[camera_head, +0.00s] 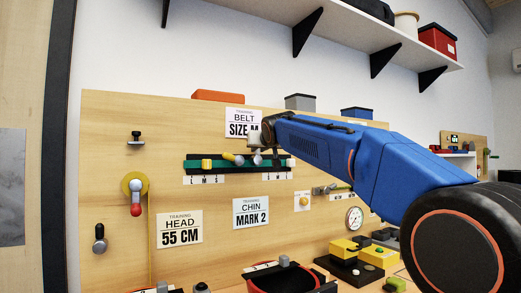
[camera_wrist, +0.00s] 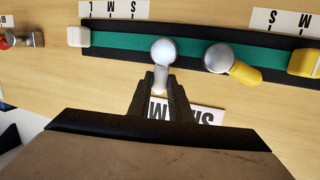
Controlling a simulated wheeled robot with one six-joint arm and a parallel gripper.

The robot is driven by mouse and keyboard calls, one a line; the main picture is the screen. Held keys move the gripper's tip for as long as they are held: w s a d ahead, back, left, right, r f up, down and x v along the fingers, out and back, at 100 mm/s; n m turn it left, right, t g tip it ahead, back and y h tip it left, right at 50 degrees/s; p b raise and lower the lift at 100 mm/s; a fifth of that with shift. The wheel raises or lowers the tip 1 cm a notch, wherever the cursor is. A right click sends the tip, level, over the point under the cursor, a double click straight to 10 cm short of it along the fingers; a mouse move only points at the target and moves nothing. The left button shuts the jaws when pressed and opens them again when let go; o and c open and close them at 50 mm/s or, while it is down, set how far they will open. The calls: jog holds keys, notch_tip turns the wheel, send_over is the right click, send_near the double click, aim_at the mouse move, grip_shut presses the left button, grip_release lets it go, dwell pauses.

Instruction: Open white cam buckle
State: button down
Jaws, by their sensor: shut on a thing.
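The white cam buckle (camera_wrist: 163,50) has a round silver-white head on the teal strap (camera_wrist: 120,41). In the wrist view its pale lever points down toward my gripper (camera_wrist: 160,84). My gripper is shut on the lever, one dark finger on each side. In the head view my gripper (camera_head: 256,143) reaches the board from the right and partly covers the white buckle (camera_head: 257,158). A second buckle with a yellow lever (camera_wrist: 244,72) sits close by, its lever slanting down to the right in the wrist view.
A white block (camera_wrist: 78,37) and a yellow block (camera_wrist: 304,62) sit near the ends of the strap in the wrist view. The "BELT SIZE M" card (camera_head: 236,122) is above the strap in the head view. Below it hang the HEAD card (camera_head: 180,229) and CHIN card (camera_head: 251,212).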

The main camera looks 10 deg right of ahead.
jog(key=shift+a+n, duration=0.1)
jog(key=shift+n, duration=0.2)
jog(key=c, duration=1.6)
grip_release()
jog(key=shift+s, duration=0.15)
jog(key=s+r, duration=0.1)
jog(key=s, duration=1)
jog(key=s+r, duration=0.1)
jog(key=s, duration=0.5)
jog(key=shift+d+r, duration=0.35)
jog(key=shift+d, duration=0.05)
